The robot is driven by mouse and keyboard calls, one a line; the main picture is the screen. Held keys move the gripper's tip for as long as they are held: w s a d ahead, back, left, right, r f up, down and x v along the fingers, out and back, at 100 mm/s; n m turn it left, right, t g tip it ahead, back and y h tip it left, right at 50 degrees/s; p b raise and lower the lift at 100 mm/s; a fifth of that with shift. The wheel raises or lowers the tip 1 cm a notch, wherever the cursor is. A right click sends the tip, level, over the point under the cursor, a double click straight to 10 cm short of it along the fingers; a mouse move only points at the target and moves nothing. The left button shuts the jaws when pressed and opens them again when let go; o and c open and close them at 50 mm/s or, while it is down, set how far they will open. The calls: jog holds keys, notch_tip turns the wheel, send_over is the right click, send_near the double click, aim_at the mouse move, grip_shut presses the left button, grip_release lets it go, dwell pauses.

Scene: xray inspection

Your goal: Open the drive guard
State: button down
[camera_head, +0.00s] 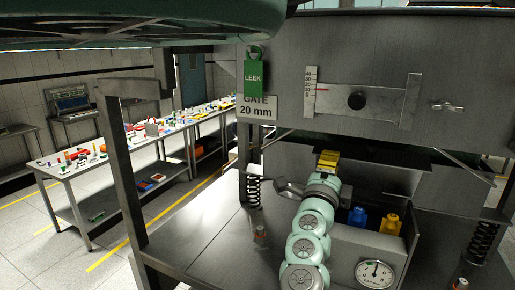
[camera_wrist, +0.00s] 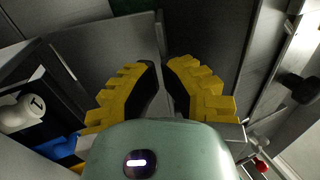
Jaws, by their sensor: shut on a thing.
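The yellow-fingered gripper (camera_head: 327,158) is at the end of my pale green arm, in front of the machine and below its upper housing. In the wrist view my gripper (camera_wrist: 163,82) has its dark pads close together on a thin grey metal edge (camera_wrist: 161,38). This edge looks like part of the drive guard, a grey sheet panel (camera_wrist: 115,48) to its left. The fingers hide the exact grip. In the head view my gripper and wrist cover part of the panel area, so I cannot tell how far the guard stands open.
An open grey box holding a blue bottle (camera_head: 357,217) and a yellow bottle (camera_head: 390,223) stands right of my arm, with a gauge (camera_head: 375,273) on its front. Coil springs (camera_head: 482,243) flank the machine. A green LEEK tag (camera_head: 254,77) hangs above. A cluttered table (camera_head: 75,170) stands left.

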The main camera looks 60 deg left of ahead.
aim_at(335, 146)
jog(key=shift+w+a+r+g+p, duration=0.3)
jog(key=shift+w+r+p, duration=0.25)
jog(key=shift+p, duration=0.3)
jog(key=shift+w+a+r, duration=0.35)
jog(key=shift+w+r, duration=0.15)
jog(key=shift+w, duration=0.25)
jog(key=shift+r+b+x, duration=0.15)
jog(key=shift+b+x, duration=0.2)
jog(key=shift+x, duration=0.5)
jog(key=shift+r+b+x, duration=0.15)
jog(key=shift+b+x, duration=0.15)
jog(key=shift+x, duration=0.55)
jog(key=shift+s, duration=0.1)
